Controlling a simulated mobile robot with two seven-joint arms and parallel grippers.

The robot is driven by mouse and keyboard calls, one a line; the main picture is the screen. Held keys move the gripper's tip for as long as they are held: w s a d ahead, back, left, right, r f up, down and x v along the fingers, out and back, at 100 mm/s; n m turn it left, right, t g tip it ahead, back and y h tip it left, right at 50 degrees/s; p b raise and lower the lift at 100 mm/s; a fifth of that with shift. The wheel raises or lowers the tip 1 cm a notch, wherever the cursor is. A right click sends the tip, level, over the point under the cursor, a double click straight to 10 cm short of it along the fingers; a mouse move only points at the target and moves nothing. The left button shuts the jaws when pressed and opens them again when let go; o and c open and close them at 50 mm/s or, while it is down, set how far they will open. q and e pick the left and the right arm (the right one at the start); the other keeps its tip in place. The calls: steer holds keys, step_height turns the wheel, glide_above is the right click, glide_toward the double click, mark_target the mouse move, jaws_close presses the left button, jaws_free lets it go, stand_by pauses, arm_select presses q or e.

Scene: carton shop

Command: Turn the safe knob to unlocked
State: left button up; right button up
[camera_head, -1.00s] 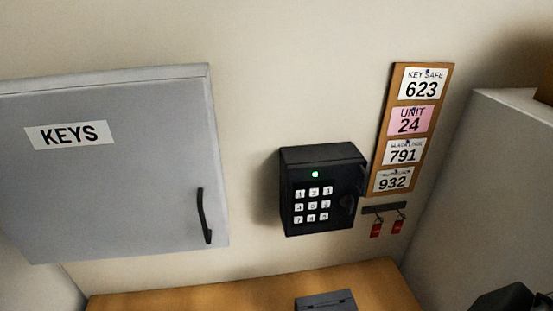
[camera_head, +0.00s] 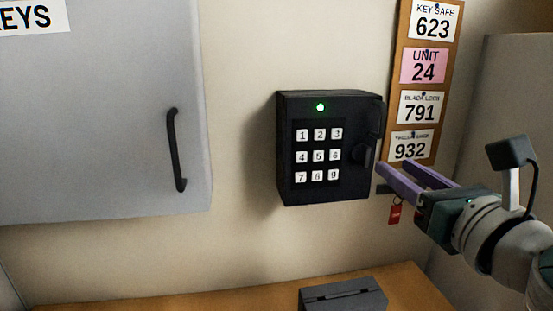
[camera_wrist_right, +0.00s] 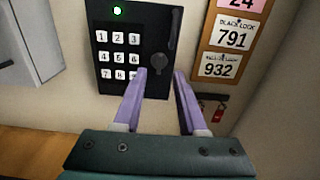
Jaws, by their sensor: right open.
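The black key safe (camera_head: 328,148) is fixed to the wall, with a numbered keypad (camera_head: 318,156) and a lit green light. Its dark round knob (camera_head: 363,153) is on the right part of the front; it also shows in the right wrist view (camera_wrist_right: 158,61). My right gripper (camera_head: 393,164) is open and empty, just right of the safe and close to the knob. In the right wrist view its purple fingers (camera_wrist_right: 160,72) point toward the safe, with the knob ahead between their tips, apparently not touched. My left gripper is not in view.
A brown board with number cards (camera_head: 425,70) hangs right of the safe. Red-tagged keys (camera_head: 395,213) hang below it, near my right gripper. A grey key cabinet (camera_head: 100,120) is at left. A grey box (camera_head: 343,296) rests on the wooden surface (camera_head: 240,300) below.

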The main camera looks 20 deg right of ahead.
mark_target(369, 149)
steer(key=x, duration=0.9)
steer(key=shift+p, duration=0.3)
jaws_close()
